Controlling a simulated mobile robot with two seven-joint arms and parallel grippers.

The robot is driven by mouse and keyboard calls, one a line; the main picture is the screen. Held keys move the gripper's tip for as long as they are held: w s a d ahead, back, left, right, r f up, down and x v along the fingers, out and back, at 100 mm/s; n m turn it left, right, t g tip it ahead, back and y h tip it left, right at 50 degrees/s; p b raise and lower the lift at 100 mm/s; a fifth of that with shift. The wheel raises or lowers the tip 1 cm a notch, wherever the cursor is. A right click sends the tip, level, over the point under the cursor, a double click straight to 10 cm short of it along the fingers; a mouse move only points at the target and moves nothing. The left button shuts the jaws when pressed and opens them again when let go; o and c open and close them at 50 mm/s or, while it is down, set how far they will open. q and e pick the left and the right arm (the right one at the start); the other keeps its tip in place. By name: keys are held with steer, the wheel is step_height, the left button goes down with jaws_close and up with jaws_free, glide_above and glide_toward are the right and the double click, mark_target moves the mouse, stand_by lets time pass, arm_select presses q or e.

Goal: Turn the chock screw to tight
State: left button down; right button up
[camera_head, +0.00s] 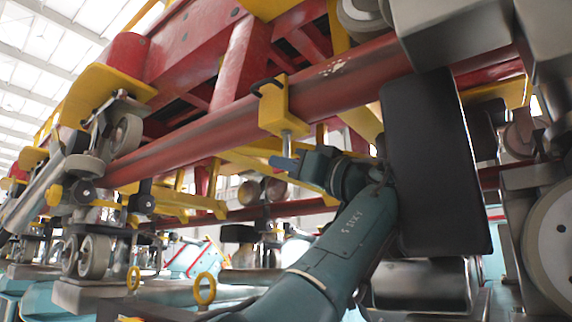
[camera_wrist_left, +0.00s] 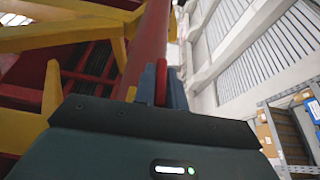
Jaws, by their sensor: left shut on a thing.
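The chock is a yellow clamp block (camera_head: 274,106) hung on the red tube rail (camera_head: 340,82), with a dark hook on top. Its grey screw (camera_head: 287,142) sticks out below the block. My left gripper (camera_head: 284,163) reaches in from the right and is shut at the lower end of the screw. In the left wrist view, a red piece (camera_wrist_left: 161,84) sits between the two blue-grey fingers; it seems to be the screw's handle. The fingers hide part of it, and how tight the screw is cannot be told. My right gripper is not in view.
A large dark slab (camera_head: 436,165) stands close to the right of my left wrist. Wheel assemblies (camera_head: 95,255) sit at the left, and a large wheel (camera_head: 552,230) at the right. Yellow rings (camera_head: 205,288) stand below. Red and yellow frame beams (camera_head: 215,60) run overhead.

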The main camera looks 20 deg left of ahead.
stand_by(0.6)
arm_select(q)
steer(key=c, duration=1.5)
jaws_free()
steer(key=shift+f, duration=0.15)
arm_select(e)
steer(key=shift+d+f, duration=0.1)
